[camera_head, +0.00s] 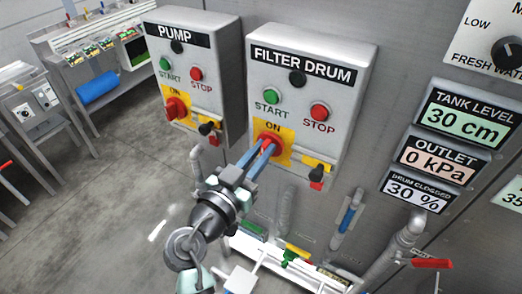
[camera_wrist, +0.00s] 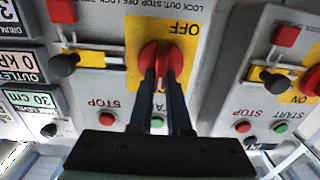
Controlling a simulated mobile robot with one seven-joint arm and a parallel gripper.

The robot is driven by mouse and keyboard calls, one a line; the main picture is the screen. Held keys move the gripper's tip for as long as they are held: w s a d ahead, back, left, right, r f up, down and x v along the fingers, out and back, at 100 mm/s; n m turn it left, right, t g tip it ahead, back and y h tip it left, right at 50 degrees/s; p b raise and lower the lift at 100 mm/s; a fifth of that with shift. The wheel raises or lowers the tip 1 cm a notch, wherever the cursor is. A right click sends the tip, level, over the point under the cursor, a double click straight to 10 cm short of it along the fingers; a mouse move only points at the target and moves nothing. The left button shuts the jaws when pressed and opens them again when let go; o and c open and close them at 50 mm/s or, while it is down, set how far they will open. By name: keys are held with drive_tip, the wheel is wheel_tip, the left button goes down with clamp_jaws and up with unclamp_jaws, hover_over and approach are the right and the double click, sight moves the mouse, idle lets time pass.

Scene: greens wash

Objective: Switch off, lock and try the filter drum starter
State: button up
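The filter drum starter (camera_head: 347,60) is a grey box with a green START button (camera_head: 271,96), a red STOP button (camera_head: 319,112) and a red rotary switch (camera_wrist: 146,55) on a yellow plate. ON shows above the switch in the head view; OFF shows on its other side in the upside-down wrist view. My gripper (camera_head: 266,148) has its two fingers on either side of the red switch handle and seems closed on it. The handle lies in line with the ON and OFF labels. Beside the switch are a black-knobbed slide (camera_wrist: 63,64) and a red block (camera_wrist: 62,10).
The similar pump starter (camera_head: 196,52) stands close on the left. Displays (camera_head: 466,118) are on the right wall. Pipes and a red-handled valve (camera_head: 432,263) are low at right. A bench with a blue roll (camera_head: 97,87) stands far left, with open floor before it.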

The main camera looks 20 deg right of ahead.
clamp_jaws()
drive_tip(key=shift+n, duration=0.3)
drive_tip(key=n+b, duration=0.1)
drive_tip(key=n, duration=0.1)
drive_tip(key=shift+w+a+f+n+b, duration=0.1)
drive_tip(key=shift+w+f+n+b, duration=0.05)
drive_tip(key=shift+n+b, duration=0.2)
drive_tip(key=n, duration=0.4)
drive_tip(key=n+p, duration=0.1)
drive_tip(key=n, duration=0.9)
drive_tip(key=shift+w+a+f+n, duration=0.25)
drive_tip(key=shift+w+f, duration=0.05)
drive_tip(key=shift+f, duration=0.1)
drive_tip(key=shift+p, duration=0.3)
drive_tip(key=shift+f, duration=0.1)
drive_tip(key=o, duration=0.7)
unclamp_jaws()
drive_tip(key=shift+c, duration=0.2)
